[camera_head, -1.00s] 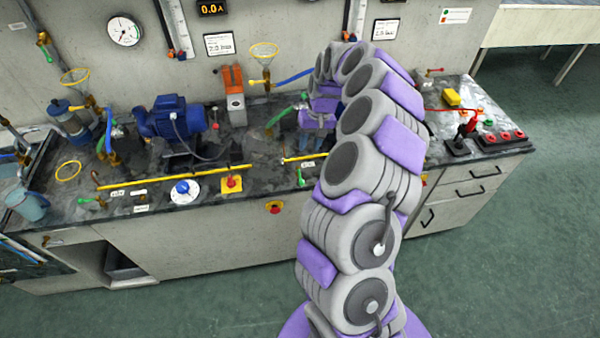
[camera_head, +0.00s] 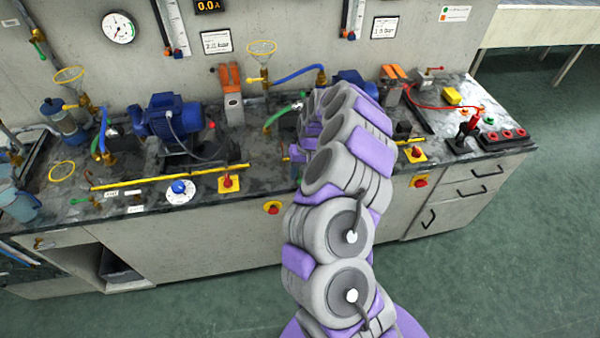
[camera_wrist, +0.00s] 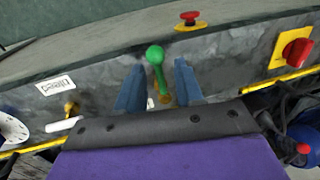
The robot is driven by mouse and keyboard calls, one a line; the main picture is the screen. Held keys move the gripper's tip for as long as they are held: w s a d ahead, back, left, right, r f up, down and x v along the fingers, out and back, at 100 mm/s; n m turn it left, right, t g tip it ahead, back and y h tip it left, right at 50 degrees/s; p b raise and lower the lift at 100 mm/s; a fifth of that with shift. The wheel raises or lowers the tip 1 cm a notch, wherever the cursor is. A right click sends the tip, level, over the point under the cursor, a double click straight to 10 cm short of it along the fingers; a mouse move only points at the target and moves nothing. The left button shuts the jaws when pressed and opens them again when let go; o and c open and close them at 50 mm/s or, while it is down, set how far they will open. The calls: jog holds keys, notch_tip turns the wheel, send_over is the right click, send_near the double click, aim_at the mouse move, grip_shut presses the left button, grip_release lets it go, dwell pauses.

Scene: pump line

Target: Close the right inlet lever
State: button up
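The right inlet lever has a green handle (camera_wrist: 156,62) and shows in the wrist view, standing up from the bench top. My gripper (camera_wrist: 159,78) has its two blue fingers apart, one on each side of the green handle. A gap shows on both sides, so the fingers do not appear to press on it. A brass fitting at the lever's base is partly hidden by the gripper's dark front edge. In the head view my arm covers the lever.
A red knob on a yellow plate (camera_wrist: 295,48) is on the right in the wrist view. A red emergency button (camera_wrist: 190,18) is on the bench front. A white dial (camera_wrist: 12,130) is at left. Blue pump (camera_head: 172,118) stands at left in the head view.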

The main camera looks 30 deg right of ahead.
jog(key=shift+d, duration=0.15)
jog(key=shift+c, duration=0.4)
grip_shut()
